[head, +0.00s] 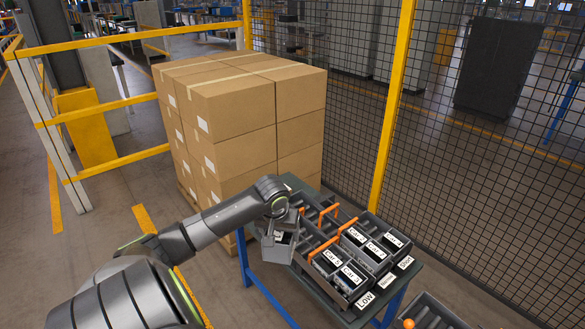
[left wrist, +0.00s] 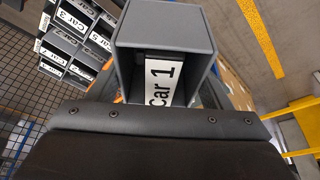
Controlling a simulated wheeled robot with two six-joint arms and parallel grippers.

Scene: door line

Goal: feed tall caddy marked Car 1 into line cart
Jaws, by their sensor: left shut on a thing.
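A tall grey caddy marked Car 1 (left wrist: 165,35) fills the upper middle of the left wrist view, its white label facing the camera. In the head view the grey caddy (head: 278,250) hangs tilted at the left edge of the blue-legged cart. My left gripper (head: 281,222) is shut on it; the fingertips are mostly hidden. The cart, with a dark top (head: 333,311), carries roller lanes with orange bars and several grey caddies (head: 352,277) with white Car labels. Whether the caddy touches the cart is unclear. My right gripper is out of view.
Front tags on the cart include LOW (head: 365,300). A stack of brown cartons (head: 230,120) stands close behind the cart. A black mesh fence with a yellow post (head: 391,105) runs behind and right. Another grey bin (head: 436,310) is at the bottom right.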

